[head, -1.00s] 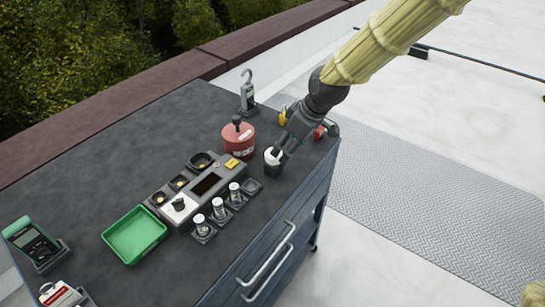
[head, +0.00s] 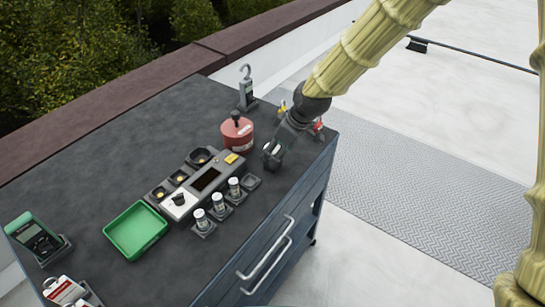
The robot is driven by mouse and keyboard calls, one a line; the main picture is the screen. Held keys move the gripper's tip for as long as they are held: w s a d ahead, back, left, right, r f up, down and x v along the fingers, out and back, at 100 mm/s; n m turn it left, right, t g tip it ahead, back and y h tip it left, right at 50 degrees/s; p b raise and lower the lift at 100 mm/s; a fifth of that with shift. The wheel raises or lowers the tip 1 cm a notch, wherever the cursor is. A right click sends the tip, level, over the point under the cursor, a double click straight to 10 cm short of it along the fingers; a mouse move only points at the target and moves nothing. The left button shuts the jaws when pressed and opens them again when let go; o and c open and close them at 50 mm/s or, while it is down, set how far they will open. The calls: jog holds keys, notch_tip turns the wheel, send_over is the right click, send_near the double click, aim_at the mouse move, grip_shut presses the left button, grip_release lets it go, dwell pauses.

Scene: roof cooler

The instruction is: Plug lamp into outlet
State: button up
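My gripper (head: 273,154) is at the right part of the dark worktop, pointing down over a small dark cup with a whitish top (head: 271,165). The fingers cover most of the cup, and I cannot tell whether they touch or grip it. A grey console (head: 205,182) with a dark display, a knob and round sockets stands at mid-table. In front of it, several small white-and-clear cylinders (head: 234,187) stand upright in square dark holders. One square holder (head: 251,182) near the gripper looks empty. I cannot make out which item is the lamp or the outlet.
A red round canister (head: 237,133) stands left of the gripper; a hook-topped device (head: 246,90) is behind it. Red and yellow-handled tools (head: 317,126) lie behind the gripper. A green tray (head: 136,231) and green meter (head: 35,238) are at left. The back-left worktop (head: 120,130) is clear.

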aim_at(266, 166)
jog(key=shift+f, duration=0.1)
jog(key=shift+p+x, duration=0.8)
jog(key=shift+x, duration=1.75)
jog(key=shift+w, duration=0.1)
jog(key=c, duration=1)
